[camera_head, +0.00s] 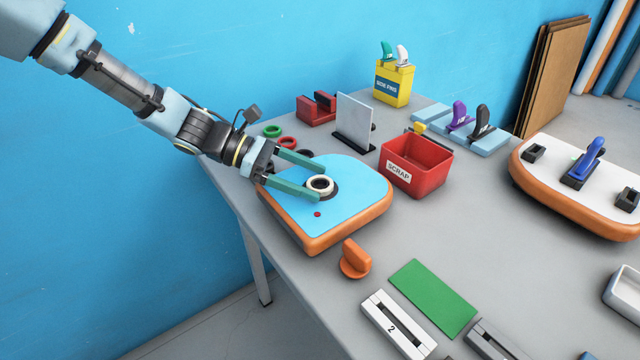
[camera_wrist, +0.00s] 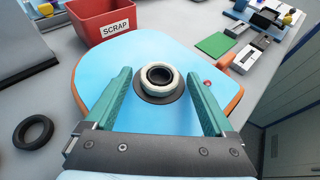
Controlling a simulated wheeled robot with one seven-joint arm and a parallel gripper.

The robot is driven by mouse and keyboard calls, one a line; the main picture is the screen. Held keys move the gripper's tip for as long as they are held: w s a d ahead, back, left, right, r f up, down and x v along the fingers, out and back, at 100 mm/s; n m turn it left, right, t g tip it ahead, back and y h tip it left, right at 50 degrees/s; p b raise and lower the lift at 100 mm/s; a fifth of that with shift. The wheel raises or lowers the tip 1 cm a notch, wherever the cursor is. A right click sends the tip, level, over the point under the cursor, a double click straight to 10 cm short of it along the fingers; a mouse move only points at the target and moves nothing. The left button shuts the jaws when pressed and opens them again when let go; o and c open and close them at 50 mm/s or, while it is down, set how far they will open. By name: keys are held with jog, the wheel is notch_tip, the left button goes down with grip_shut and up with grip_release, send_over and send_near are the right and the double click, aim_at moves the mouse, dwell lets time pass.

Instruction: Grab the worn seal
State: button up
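The worn seal looks to be the cream ring (camera_head: 320,184) seated around a dark hole in the blue top of an inflatable board (camera_head: 350,208) with orange sides. In the wrist view the ring (camera_wrist: 160,76) lies ahead of and between my fingertips, with a dark round base under it. My gripper (camera_head: 322,183) is open, its two green fingers reaching over the board on either side of the ring. In the wrist view my gripper (camera_wrist: 158,72) holds nothing, and a gap shows between each finger and the ring.
A red SCRAP bin (camera_head: 416,166) stands right of the board. A dark ring (camera_wrist: 34,132) and green and red rings (camera_head: 272,131) lie on the table nearby. An orange knob (camera_head: 355,259) sits by the board's front edge. An upright panel (camera_head: 354,121) stands behind.

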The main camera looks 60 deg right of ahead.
jog(key=c, duration=1.2)
